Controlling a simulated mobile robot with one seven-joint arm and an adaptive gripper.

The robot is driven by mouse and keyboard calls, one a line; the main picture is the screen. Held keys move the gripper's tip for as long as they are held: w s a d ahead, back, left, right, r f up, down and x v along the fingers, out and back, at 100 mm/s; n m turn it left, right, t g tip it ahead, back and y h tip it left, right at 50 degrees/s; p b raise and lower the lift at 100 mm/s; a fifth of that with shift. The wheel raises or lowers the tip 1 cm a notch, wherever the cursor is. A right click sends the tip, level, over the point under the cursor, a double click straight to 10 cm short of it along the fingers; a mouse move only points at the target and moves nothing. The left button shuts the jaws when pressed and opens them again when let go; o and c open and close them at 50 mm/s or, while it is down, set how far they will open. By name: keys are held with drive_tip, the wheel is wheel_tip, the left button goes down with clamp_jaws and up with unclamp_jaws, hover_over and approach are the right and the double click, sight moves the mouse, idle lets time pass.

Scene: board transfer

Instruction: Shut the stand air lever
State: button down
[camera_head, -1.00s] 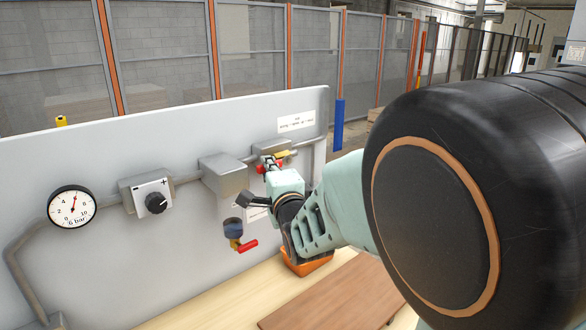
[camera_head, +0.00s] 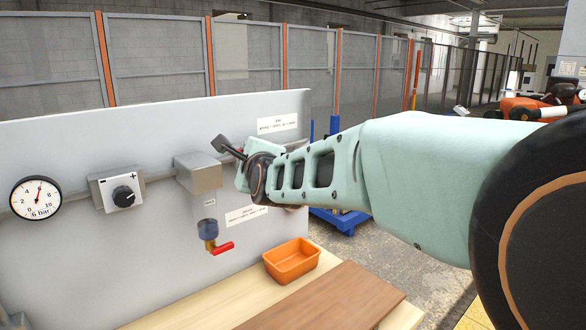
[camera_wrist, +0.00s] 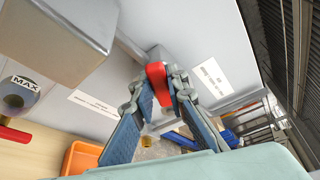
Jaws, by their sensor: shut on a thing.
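In the wrist view, the red lever (camera_wrist: 157,75) stands between the fingertips of my gripper (camera_wrist: 160,92). The two blue-padded fingers are closed on it from both sides. A grey block or pipe fitting lies behind the lever, against the pale panel. In the head view, my wrist and forearm cover the right part of the panel (camera_head: 95,245), so the lever and fingertips are hidden there. The gauge (camera_head: 36,198) on the panel's left reads roughly 6 bar.
A second red handle (camera_head: 223,248) sits below a blue bowl (camera_head: 207,229) under a grey box (camera_head: 198,172). A black knob (camera_head: 123,196) is further left. An orange bin (camera_head: 291,261) stands on the bench below my arm, near a brown board (camera_head: 325,298).

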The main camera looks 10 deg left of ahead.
drive_tip(key=shift+w+d+r+m+g+b, duration=0.25)
drive_tip(key=shift+r+m+g, duration=0.15)
drive_tip(key=shift+m, duration=0.25)
drive_tip(key=shift+w+d+r+m+g+b, duration=0.2)
drive_tip(key=shift+r+m+g+b, duration=0.1)
drive_tip(key=shift+r+m, duration=0.3)
drive_tip(key=shift+w+m, duration=0.1)
drive_tip(key=shift+m, duration=0.25)
drive_tip(key=shift+w+d+r+m+g+y+p, duration=0.2)
drive_tip(key=shift+w+d+r+m+g+p, duration=0.15)
drive_tip(key=shift+m, duration=0.2)
drive_tip(key=shift+w+d+r+m+g+y+p, duration=0.2)
drive_tip(key=shift+r+m+g+p, duration=0.1)
drive_tip(key=shift+r+m+g, duration=0.2)
drive_tip(key=shift+w+d+r+m+g+y+p, duration=0.1)
drive_tip(key=shift+w+d+m+g+y+p, duration=0.45)
drive_tip(key=shift+m+p, duration=0.65)
drive_tip(key=shift+w+d+r+m+g+y+p, duration=0.1)
drive_tip(key=shift+w+d+m+g+y+p, duration=0.45)
drive_tip(key=shift+p, duration=0.9)
drive_tip(key=shift+w+a+f+m, duration=0.1)
drive_tip(key=shift+m, duration=0.2)
drive_tip(key=c, duration=1.9)
unclamp_jaws()
